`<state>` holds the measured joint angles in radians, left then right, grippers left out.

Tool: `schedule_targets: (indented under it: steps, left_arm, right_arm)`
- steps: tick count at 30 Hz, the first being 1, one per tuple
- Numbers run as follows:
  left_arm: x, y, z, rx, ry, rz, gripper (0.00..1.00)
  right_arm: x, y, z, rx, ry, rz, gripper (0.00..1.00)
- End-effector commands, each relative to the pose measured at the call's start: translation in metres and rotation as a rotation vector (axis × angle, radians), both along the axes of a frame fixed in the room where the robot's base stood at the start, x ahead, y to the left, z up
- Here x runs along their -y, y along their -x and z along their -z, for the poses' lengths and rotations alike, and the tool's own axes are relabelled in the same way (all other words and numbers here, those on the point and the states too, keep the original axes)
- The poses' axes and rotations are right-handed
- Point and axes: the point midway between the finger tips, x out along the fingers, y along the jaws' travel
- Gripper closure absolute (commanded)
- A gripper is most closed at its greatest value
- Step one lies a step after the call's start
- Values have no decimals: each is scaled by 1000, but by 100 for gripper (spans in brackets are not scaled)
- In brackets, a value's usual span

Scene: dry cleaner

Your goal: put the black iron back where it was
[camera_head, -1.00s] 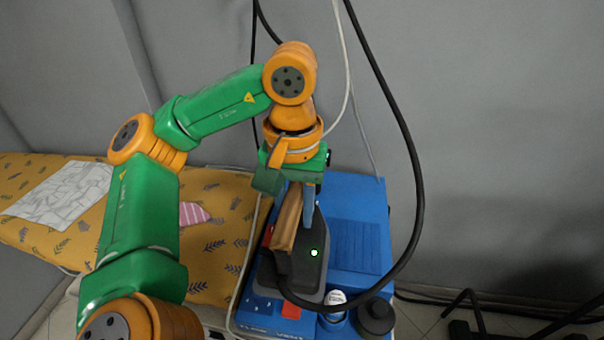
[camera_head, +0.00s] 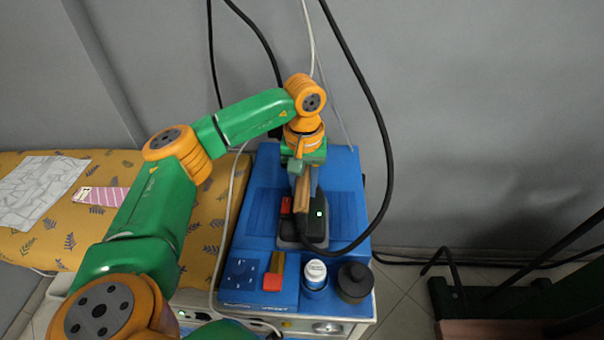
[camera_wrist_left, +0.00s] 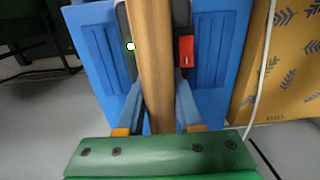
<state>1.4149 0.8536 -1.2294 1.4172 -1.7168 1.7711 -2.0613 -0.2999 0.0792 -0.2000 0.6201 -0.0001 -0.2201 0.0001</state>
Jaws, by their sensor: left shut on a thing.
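The black iron (camera_head: 318,227) has a wooden handle (camera_head: 302,194), a small green light and a red part (camera_head: 286,205). It is at the middle of the blue ironing station (camera_head: 262,165), between two ribbed areas. I cannot tell whether its sole touches the top. My left gripper (camera_head: 304,183) is shut on the wooden handle from above. In the left wrist view the handle (camera_wrist_left: 152,60) runs between the two blue fingers (camera_wrist_left: 157,108), with the dark iron body mostly hidden beneath it. My right gripper is not in view.
A white-capped bottle (camera_head: 315,273) and a dark round knob (camera_head: 355,281) stand at the station's front right. A black cable (camera_head: 385,150) loops from above to the iron. A patterned yellow ironing board (camera_head: 110,165) with cloths lies left. Grey wall stands behind.

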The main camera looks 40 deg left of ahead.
Motion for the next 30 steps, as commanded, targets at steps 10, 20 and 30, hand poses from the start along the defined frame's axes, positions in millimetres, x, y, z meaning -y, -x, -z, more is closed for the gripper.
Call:
schedule_targets:
  steps: [10,20,30]
  left_arm:
    - [-1,1,2,-3,-2,-1,36]
    - [0,0,-4,1,-1,-1,36]
    - [0,-1,-81,3,-1,-1,36]
  right_arm:
    - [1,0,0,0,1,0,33]
    - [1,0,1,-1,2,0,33]
    - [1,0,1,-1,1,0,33]
